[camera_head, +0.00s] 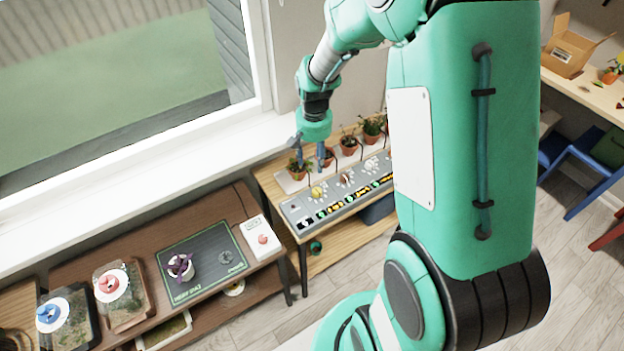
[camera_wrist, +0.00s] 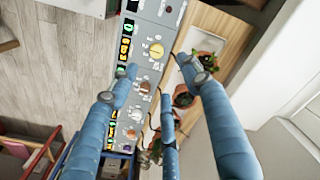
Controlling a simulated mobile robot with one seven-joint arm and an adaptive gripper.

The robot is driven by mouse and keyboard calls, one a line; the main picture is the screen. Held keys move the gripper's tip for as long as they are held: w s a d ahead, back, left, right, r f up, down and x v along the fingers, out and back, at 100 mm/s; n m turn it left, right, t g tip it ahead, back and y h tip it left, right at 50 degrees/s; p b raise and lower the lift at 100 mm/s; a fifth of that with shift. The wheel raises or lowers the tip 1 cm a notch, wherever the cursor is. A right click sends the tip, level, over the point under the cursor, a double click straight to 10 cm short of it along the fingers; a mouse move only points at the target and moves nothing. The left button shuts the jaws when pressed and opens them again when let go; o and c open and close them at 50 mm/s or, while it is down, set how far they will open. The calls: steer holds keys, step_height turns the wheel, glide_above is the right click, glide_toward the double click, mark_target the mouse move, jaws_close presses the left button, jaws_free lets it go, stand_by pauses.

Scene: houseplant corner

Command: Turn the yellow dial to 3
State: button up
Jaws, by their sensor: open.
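The yellow dial (camera_head: 317,192) sits near the left end of the grey control panel (camera_head: 291,208) on the wooden bench. In the wrist view the yellow dial (camera_wrist: 156,50) shows on the panel (camera_wrist: 146,30), with white marks around it too small to read; its setting cannot be told. My gripper (camera_head: 309,154) hangs above the back of the bench, over the potted plants, apart from the dial. In the wrist view my gripper (camera_wrist: 158,68) has its blue fingers spread, with the dial just beyond the tips and nothing between them.
Other dials, including an orange-brown one (camera_wrist: 145,87), and several lit displays (camera_wrist: 125,48) line the panel. Potted plants (camera_head: 348,145) stand in a row behind it. A lower dark table (camera_head: 140,250) at left holds a black mat (camera_head: 205,283) and a white box (camera_head: 257,236).

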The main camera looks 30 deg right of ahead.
mark_target(317, 191)
steer(key=shift+m+g, duration=0.3)
steer(key=f, duration=0.1)
steer(key=d+f, duration=0.2)
steer(key=f, duration=0.1)
steer(key=shift+w, duration=0.2)
step_height(317, 191, down, 14)
steer(key=b, duration=0.2)
steer(key=shift+r+b, duration=0.1)
steer(key=shift+b, duration=0.2)
steer(key=shift+c, duration=0.5)
steer(key=c, duration=1.1)
